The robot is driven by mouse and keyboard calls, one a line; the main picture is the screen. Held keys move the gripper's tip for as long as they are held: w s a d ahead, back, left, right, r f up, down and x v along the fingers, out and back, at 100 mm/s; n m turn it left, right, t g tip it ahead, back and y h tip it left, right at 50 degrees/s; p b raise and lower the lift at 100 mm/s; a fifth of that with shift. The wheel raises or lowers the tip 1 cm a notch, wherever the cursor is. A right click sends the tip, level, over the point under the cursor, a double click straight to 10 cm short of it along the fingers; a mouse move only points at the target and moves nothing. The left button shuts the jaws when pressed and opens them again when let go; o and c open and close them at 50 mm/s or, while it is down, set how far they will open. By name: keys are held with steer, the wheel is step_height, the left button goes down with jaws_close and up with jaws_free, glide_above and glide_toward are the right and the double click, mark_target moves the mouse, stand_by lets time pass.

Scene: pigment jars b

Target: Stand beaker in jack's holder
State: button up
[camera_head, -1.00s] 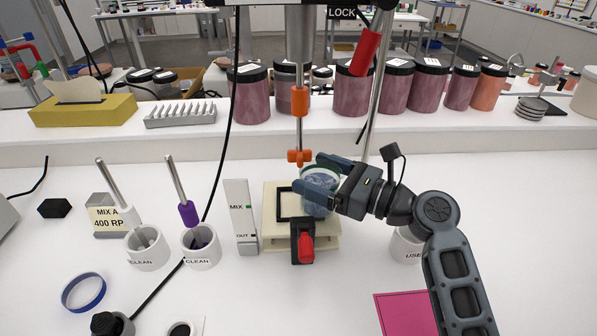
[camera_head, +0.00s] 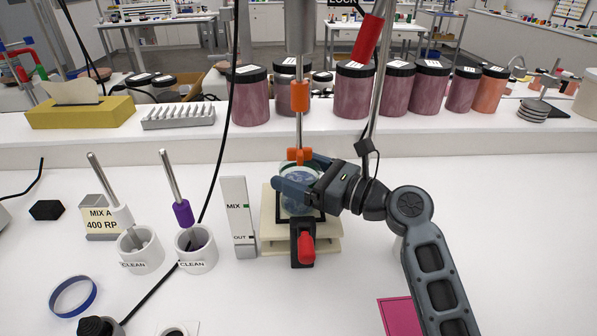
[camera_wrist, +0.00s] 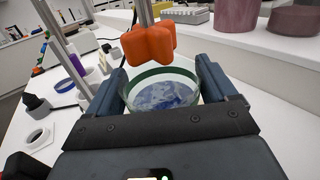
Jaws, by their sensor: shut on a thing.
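The beaker (camera_head: 300,190) is clear glass with a green band and blue-grey contents. My gripper (camera_head: 291,175) is shut on it, one finger on each side, and the beaker looks upright. The beaker (camera_wrist: 160,92) also shows between the fingers in the wrist view. It is over the black square holder (camera_head: 312,219) on the cream jack (camera_head: 271,239). I cannot tell whether its base touches the holder, as my gripper and the beaker hide part of it. The orange stirrer head (camera_head: 299,155) hangs right above or at the beaker's rim.
A red clamp handle (camera_head: 306,247) sits at the jack's front. A white MIX/OUT marker post (camera_head: 238,217) stands just left. Two CLEAN cups (camera_head: 197,247) with tools stand further left. A pink sheet (camera_head: 398,316) lies front right. Jars (camera_head: 355,92) line the back shelf.

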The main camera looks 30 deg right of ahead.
steer(key=o, duration=1.1)
steer(key=shift+o, duration=0.2)
steer(key=shift+s+d+r, duration=0.15)
steer(key=shift+s, duration=0.05)
steer(key=p+v, duration=0.3)
steer(key=v, duration=0.8)
steer(key=shift+s, duration=0.25)
steer(key=shift+d, duration=0.15)
